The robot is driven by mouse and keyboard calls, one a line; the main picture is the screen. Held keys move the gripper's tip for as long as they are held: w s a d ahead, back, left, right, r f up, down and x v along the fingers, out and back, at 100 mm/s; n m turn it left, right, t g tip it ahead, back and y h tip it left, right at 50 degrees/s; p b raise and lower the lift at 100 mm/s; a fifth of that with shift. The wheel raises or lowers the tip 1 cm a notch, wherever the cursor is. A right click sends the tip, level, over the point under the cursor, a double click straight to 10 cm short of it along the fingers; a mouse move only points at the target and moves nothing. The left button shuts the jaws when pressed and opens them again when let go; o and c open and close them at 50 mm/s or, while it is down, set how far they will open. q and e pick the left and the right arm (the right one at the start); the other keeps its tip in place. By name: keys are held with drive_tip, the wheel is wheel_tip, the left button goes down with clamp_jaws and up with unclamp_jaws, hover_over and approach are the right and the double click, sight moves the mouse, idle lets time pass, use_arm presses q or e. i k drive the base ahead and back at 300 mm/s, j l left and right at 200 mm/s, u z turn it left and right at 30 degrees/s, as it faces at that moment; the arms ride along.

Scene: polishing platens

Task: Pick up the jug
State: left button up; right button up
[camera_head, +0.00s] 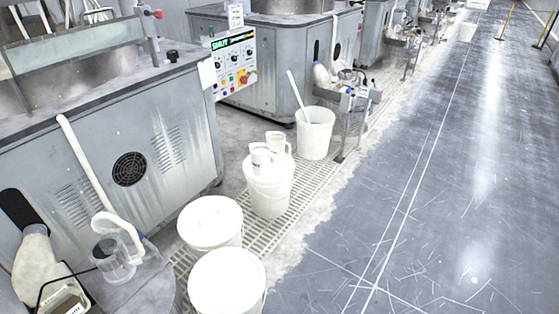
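Two white jugs stand close together on top of a white bucket (269,193) in the middle of the head view. The nearer jug (261,161) has dark marking on its side. The other jug (276,144) is just behind and to the right, with a handle on its right side. It is partly hidden by the nearer one. I cannot tell which of them the task means. Neither my left nor my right gripper is in view, and nothing touches the jugs.
Two lidded white buckets (210,222) (227,281) stand in front. An open white bucket (315,134) with a stick stands behind. Grey polishing machines (165,150) line the left. A clear container (113,260) sits lower left. The grey floor (430,220) at right is open.

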sight(264, 162)
drive_tip(key=i+l+z, duration=0.8)
drive_tip(key=i+l, duration=0.15)
drive_tip(key=i, duration=0.15)
